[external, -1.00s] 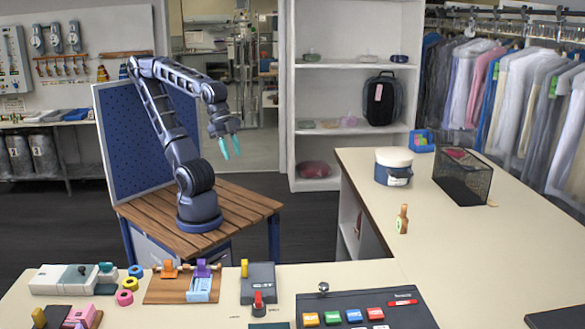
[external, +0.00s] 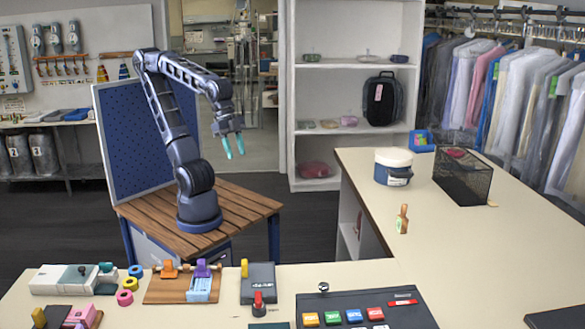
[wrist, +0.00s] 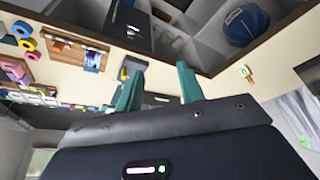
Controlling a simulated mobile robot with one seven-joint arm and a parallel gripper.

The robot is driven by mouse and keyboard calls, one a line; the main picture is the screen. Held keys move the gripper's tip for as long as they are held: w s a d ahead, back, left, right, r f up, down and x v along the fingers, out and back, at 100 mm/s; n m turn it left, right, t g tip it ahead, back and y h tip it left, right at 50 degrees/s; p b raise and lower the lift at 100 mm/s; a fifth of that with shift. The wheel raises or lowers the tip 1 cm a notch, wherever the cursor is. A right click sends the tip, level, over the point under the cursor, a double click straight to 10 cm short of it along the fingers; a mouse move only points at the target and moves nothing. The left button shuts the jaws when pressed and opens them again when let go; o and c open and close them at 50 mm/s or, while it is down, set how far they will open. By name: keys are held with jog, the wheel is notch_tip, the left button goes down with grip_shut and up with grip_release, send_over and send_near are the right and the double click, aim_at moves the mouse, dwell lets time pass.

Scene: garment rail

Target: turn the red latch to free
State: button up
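A red upright piece (external: 258,298) stands on a small black base at the front of the counter, in front of a dark grey box (external: 258,281). It looks like the red latch, but its exact setting is too small to tell. A yellow upright piece (external: 244,267) stands at the box's left edge. My gripper (external: 234,148) hangs in the air above and behind the counter, far from the red piece, with its teal fingers pointing down. The fingers are apart with nothing between them. In the wrist view my gripper (wrist: 160,82) also shows spread and empty; I cannot make out the red piece there.
Left of the grey box is a wooden board (external: 172,289) with orange and purple clips. A dark panel (external: 340,304) with coloured buttons lies to the right. A blue-and-white tub (external: 394,166) and black mesh basket (external: 463,178) stand farther back. The right counter is mostly clear.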

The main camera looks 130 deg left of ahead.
jog(key=w+d+r+m+g, duration=0.15)
jog(key=w+d, duration=0.25)
jog(key=w, duration=0.7)
jog(key=m+g, duration=0.3)
jog(key=m, duration=0.4)
send_over(258, 296)
notch_tip(258, 296, down, 16)
notch_tip(258, 296, down, 10)
jog(key=shift+f, duration=0.1)
grip_shut()
